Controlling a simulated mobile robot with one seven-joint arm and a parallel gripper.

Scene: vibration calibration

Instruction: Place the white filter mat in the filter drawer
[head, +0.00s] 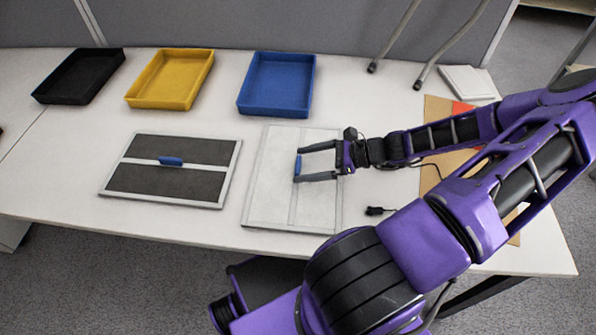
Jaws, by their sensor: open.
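The white filter mat (267,196) lies flat on the table in the middle of the head view, a pale panel with a thin frame and a central strip. Its small blue handle (298,165) sits near the middle of the panel. My gripper (299,164) is open over the mat, reaching in from the right. Its two dark fingers lie on either side of the handle in the picture; I cannot tell their height or whether they touch it. The gripper and fingers hide part of the mat's right half. I cannot make out a filter drawer in this view.
A dark framed filter mat (140,180) with a blue handle lies to the left. Black (50,97), yellow (150,102) and blue (270,110) trays stand behind. Metal tube legs (430,65) rise at the back right. A small black connector (375,211) lies right of the white mat.

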